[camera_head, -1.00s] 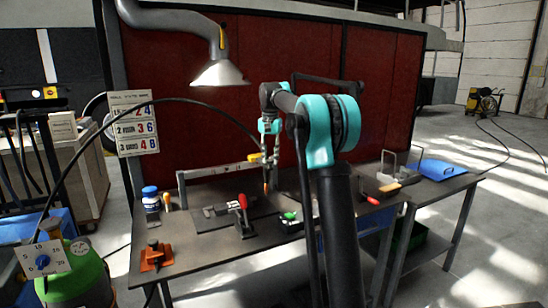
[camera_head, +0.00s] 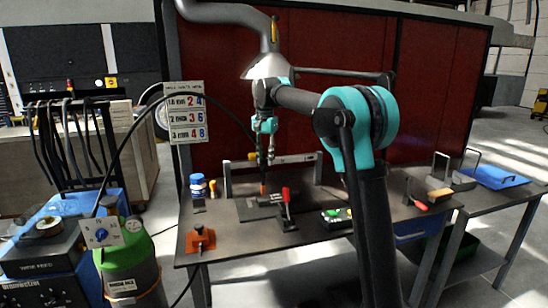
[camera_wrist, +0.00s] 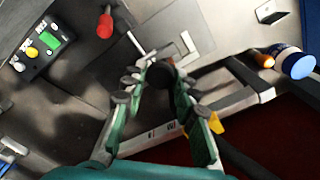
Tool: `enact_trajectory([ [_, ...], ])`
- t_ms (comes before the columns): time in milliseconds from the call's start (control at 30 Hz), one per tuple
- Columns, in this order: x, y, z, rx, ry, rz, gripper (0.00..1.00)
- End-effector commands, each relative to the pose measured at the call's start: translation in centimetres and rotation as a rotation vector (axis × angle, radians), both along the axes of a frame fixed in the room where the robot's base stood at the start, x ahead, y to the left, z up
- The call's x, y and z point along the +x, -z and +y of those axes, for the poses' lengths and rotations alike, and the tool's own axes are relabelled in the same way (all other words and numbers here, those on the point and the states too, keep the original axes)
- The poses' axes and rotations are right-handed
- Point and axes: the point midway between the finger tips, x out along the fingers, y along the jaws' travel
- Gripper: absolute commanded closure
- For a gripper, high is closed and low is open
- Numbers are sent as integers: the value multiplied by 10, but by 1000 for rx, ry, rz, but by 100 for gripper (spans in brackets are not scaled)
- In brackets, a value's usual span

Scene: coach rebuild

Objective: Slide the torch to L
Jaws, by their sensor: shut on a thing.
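The torch (camera_head: 263,188) is upright at the rail on the bench, its orange lower end showing below my gripper. In the wrist view its dark round body (camera_wrist: 160,75) lies between the fingertips. My gripper (camera_head: 264,156) is shut on it; its green fingers (camera_wrist: 164,88) show on both sides. The grey rail (camera_head: 295,159) stands on two posts at the back of the bench. The torch is left of the rail's middle, apart from the left post (camera_head: 227,180). Small marks show on the rail in the wrist view, but I cannot read an L.
A blue-capped jar (camera_head: 198,186) and an orange block (camera_head: 200,239) are on the left. A hanging lamp hood (camera_head: 268,66) is above. A black hose (camera_head: 130,135) arcs on the left.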

Motion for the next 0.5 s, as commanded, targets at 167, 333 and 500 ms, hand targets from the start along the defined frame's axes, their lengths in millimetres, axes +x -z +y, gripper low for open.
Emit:
enact_trajectory([
  [167,-1,0,2,0,0,0,100],
  [333,0,0,2,0,0,0,100],
  [500,0,0,1,0,0,0,53],
])
